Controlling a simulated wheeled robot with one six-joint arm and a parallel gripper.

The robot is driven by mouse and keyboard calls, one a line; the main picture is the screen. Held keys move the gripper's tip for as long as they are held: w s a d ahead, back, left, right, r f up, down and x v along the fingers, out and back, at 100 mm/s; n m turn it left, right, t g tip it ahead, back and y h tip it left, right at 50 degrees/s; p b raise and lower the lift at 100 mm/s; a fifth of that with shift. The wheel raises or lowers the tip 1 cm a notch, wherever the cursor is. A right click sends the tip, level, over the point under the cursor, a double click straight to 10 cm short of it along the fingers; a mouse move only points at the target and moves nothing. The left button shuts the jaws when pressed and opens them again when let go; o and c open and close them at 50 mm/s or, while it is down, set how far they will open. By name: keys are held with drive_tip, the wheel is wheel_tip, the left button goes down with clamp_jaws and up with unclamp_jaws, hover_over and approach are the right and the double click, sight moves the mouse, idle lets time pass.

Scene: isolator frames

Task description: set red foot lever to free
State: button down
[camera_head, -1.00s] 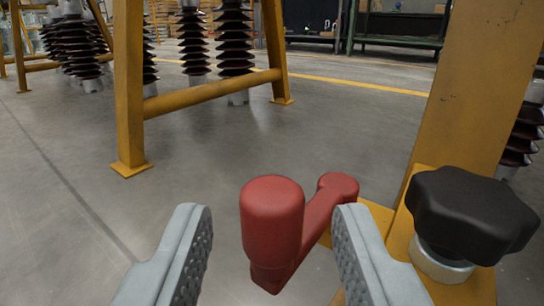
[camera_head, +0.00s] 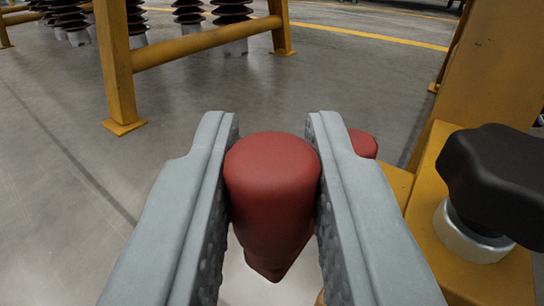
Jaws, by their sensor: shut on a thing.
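The red foot lever (camera_head: 272,185) has a thick, rounded upright knob at its near end. Its arm runs back to the right to a smaller red pivot end (camera_head: 363,143), which shows just past my right finger. My gripper (camera_head: 272,150) has one grey finger on each side of the knob, and both pads press on it. Most of the lever's arm is hidden behind the knob and the right finger. The pivot end is beside a yellow frame foot (camera_head: 398,184).
A black star-shaped knob (camera_head: 497,180) on a pale metal collar (camera_head: 470,240) stands close to the right of my gripper. A yellow post (camera_head: 490,75) rises behind it. Another yellow frame (camera_head: 118,70) and ribbed dark insulators (camera_head: 187,12) stand farther back. Grey floor is clear at left.

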drive_tip(key=shift+a, duration=0.15)
drive_tip(key=shift+w+a+m+h, duration=0.3)
drive_tip(key=shift+m+h, duration=0.25)
drive_tip(key=shift+h, duration=0.3)
drive_tip(key=shift+w+a+m+h, duration=0.25)
drive_tip(key=shift+m+h, duration=0.3)
drive_tip(key=shift+h, duration=0.3)
drive_tip(key=w+m+g+h, duration=0.8)
drive_tip(key=m+g+h, duration=0.6)
drive_tip(key=g, duration=0.1)
drive_tip(key=shift+w+a+g, duration=0.35)
drive_tip(key=shift+a+g, duration=0.05)
drive_tip(key=shift+m+h, duration=0.3)
drive_tip(key=c, duration=1.3)
unclamp_jaws()
drive_tip(key=shift+d, duration=0.1)
